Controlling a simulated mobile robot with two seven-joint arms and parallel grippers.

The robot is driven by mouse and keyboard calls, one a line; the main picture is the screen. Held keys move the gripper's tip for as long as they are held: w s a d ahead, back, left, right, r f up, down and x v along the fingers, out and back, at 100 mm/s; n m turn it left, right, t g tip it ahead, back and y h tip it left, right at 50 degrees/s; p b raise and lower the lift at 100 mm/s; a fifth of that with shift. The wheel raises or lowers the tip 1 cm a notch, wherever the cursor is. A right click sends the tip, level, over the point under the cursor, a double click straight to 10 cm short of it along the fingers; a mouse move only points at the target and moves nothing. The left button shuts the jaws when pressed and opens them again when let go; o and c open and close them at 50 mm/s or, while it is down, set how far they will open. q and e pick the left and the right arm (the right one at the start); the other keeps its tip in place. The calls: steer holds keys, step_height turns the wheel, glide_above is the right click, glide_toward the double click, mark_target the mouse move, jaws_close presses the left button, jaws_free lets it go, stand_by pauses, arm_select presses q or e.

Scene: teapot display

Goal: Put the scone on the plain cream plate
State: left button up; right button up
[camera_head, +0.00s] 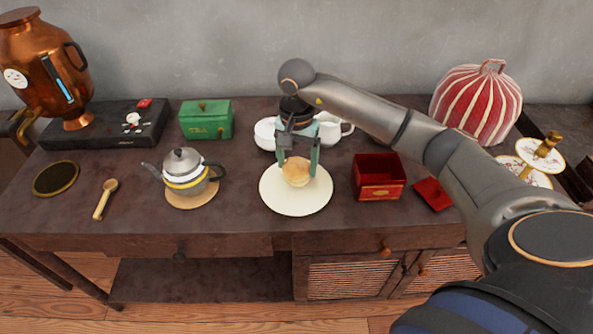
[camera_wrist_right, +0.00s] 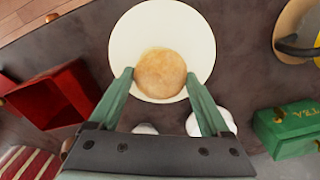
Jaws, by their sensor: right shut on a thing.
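The scone (camera_head: 297,170) is round and golden brown, over the plain cream plate (camera_head: 296,203) in the head view. My right gripper (camera_head: 298,166) points down at it, with its green fingers on either side, shut on the scone. In the right wrist view the scone (camera_wrist_right: 160,74) sits between the fingertips of my right gripper (camera_wrist_right: 158,78), with the cream plate (camera_wrist_right: 190,28) behind it. I cannot tell whether the scone touches the plate. My left gripper is not in view.
A red open box (camera_head: 378,178) and its red lid (camera_head: 433,194) are right of the plate. A kettle (camera_head: 186,173) on a round mat stands left. White pots (camera_head: 266,133) are behind the gripper. A green tea box (camera_head: 206,120) is at the back left.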

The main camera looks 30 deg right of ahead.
mark_target(297, 172)
steer(key=shift+w+f, duration=0.2)
steer(key=shift+f, duration=1.6)
steer(key=shift+f, duration=0.2)
steer(key=o, duration=1.2)
steer(key=shift+r, duration=0.1)
step_height(297, 172, up, 12)
steer(key=shift+r, duration=0.15)
